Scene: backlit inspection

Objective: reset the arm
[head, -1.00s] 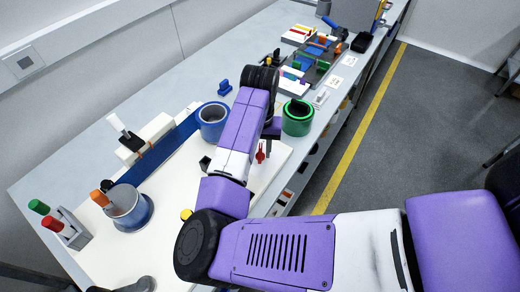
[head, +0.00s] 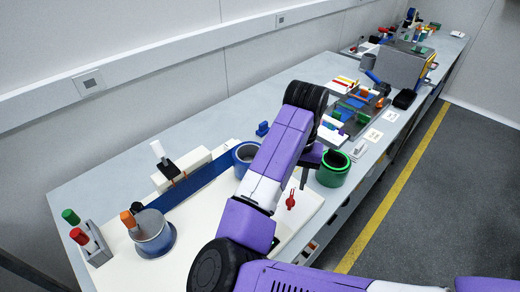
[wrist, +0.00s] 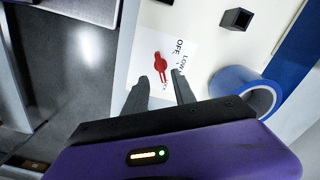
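My purple and white arm reaches over the bench in the head view. A red lever (wrist: 160,66) on a white card marked OFF and LOW lies just beyond the fingertips, apparently not gripped. The red lever also shows in the head view (head: 290,201), just below the end of my arm.
A holder with green and red handles (head: 92,243) and a grey-blue cup (head: 152,232) stand left. A yellow line (head: 395,190) marks the floor.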

